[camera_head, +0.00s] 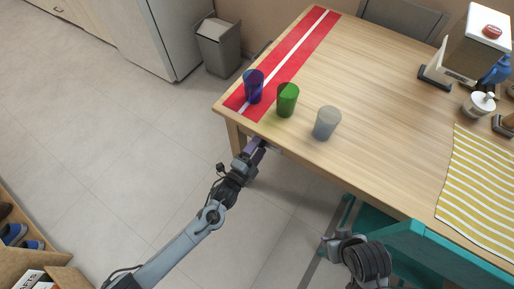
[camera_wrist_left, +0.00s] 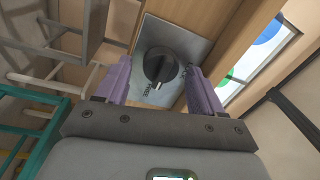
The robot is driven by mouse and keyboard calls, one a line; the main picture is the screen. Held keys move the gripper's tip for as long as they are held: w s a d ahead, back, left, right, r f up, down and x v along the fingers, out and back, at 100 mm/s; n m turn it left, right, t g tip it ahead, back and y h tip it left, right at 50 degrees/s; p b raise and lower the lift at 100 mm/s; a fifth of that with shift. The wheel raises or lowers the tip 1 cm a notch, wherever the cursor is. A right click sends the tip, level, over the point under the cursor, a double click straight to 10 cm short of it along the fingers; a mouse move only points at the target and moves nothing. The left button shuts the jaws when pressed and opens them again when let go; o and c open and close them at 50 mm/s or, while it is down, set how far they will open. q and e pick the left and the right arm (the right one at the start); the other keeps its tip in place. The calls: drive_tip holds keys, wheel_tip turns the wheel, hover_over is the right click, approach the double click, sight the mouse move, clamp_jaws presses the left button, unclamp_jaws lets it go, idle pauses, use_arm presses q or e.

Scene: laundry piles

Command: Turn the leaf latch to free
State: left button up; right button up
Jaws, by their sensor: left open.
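The leaf latch is a black round knob (camera_wrist_left: 160,68) with a raised grip bar on a grey metal plate (camera_wrist_left: 182,45), fixed to the wooden table's underside area. A white mark shows at the bar's lower end, beside lettering on the plate that seems to read FREE. My left gripper (camera_wrist_left: 158,72) is open, its purple fingers on either side of the knob; I cannot tell if they touch it. In the head view my left gripper (camera_head: 260,145) is at the table's near left edge, and the knob is hidden. My right gripper (camera_head: 328,243) is low at the bottom; its jaws are unclear.
The wooden table (camera_head: 375,90) carries a blue cup (camera_head: 254,88), a green cup (camera_head: 287,100) and a greyish cup (camera_head: 326,123) near its left end. A red runner (camera_head: 305,45) and striped cloth (camera_head: 480,190) lie on it. A teal frame (camera_head: 410,243) stands below the front edge.

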use_arm(q)
drive_tip(key=shift+s, duration=0.1)
drive_tip(key=p+v, duration=0.3)
drive_tip(key=v, duration=0.7)
drive_tip(key=shift+s+a, duration=0.25)
drive_tip(key=shift+s, duration=0.05)
